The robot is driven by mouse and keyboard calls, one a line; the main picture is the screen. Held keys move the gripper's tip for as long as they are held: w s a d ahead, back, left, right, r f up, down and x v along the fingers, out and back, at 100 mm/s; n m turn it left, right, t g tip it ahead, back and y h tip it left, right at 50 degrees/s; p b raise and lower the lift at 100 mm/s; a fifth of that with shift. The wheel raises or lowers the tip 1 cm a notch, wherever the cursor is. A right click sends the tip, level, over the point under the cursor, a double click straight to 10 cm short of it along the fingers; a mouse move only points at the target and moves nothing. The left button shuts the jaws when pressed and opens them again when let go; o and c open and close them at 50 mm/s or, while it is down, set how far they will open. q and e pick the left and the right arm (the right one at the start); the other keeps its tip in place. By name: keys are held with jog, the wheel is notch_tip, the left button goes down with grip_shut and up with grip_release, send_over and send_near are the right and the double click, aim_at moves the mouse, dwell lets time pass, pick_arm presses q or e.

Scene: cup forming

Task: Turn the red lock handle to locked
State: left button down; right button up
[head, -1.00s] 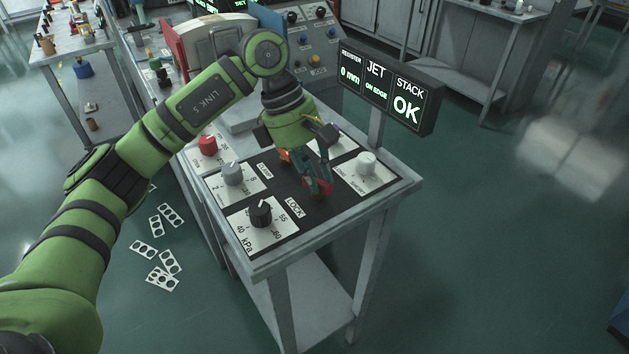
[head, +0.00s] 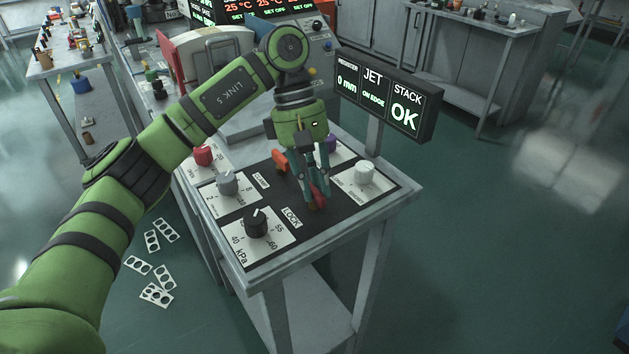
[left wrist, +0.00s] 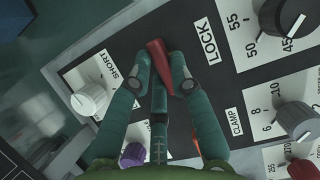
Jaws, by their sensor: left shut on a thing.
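The red lock handle (left wrist: 158,62) stands on the black panel beside the LOCK label (left wrist: 205,40) in the left wrist view. It also shows in the head view (head: 319,196), partly covered by my fingers. My left gripper (left wrist: 160,80) is shut on the handle, with teal fingers on both sides of it; in the head view the gripper (head: 313,198) points down at the panel. The handle's base is hidden. My right gripper is not in view.
Around the handle are a black kPa knob (head: 257,222), a grey clamp knob (head: 228,181), a white knob (head: 364,172), a red knob (head: 204,155) and a purple knob (left wrist: 132,154). An orange handle (head: 280,160) is close behind my fingers. A display (head: 385,95) stands behind the panel.

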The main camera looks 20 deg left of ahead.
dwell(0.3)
pick_arm(q)
jog(key=c, duration=1.1)
grip_release()
jog(key=v, duration=1.2)
jog(key=shift+d, duration=0.1)
